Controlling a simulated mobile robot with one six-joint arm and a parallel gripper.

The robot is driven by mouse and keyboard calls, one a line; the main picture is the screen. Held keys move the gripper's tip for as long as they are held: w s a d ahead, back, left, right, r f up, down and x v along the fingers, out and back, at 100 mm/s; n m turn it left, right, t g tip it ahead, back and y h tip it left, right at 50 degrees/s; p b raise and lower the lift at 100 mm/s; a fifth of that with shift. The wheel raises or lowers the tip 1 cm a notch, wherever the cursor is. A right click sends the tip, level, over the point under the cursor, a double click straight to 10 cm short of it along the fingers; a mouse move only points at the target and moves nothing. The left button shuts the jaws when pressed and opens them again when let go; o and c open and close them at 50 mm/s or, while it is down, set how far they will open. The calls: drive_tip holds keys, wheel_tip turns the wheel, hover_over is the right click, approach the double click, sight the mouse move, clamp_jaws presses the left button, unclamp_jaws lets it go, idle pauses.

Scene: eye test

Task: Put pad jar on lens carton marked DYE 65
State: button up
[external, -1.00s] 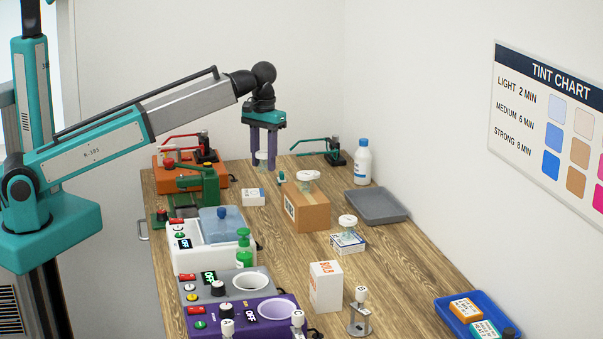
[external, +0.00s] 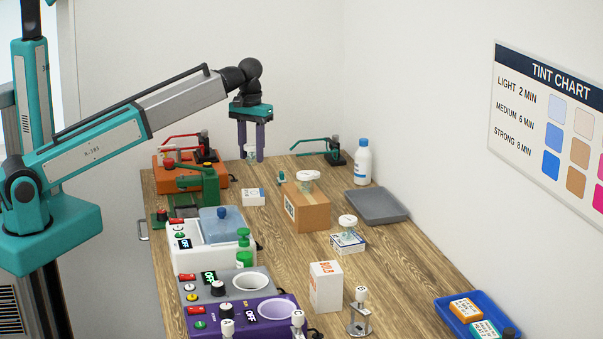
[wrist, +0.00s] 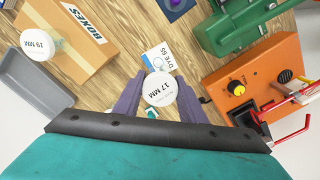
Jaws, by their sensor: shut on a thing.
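My gripper (external: 251,155) is shut on a pad jar (external: 251,152) with a white lid, above the far end of the bench. In the wrist view the jar's lid (wrist: 160,89), marked 17 MM, shows between my two purple fingers. The lens carton (wrist: 157,57) marked DYE 65 lies flat on the wood below and partly behind the jar. In the external view this small white and blue carton (external: 253,197) is below my gripper, its top bare. Jar and carton are apart in the external view.
A cardboard box (external: 307,208) bears another jar (wrist: 42,42), marked 19 MM in the wrist view. A green press (external: 199,183) and an orange unit (external: 216,177) stand left of the carton. Another small carton (external: 347,243) bears a jar. A grey tray (external: 377,205) lies right.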

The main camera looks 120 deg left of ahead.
drive_tip(key=shift+f+p, duration=0.6)
drive_tip(key=shift+f, duration=2.2)
drive_tip(key=shift+f+p, duration=0.55)
drive_tip(key=shift+f, duration=1.3)
drive_tip(key=shift+f, duration=0.15)
drive_tip(key=o, duration=1.2)
drive_tip(key=shift+c, duration=0.2)
drive_tip(key=shift+r, duration=0.2)
drive_tip(key=shift+r+b, duration=1.3)
drive_tip(key=shift+r, duration=4.65)
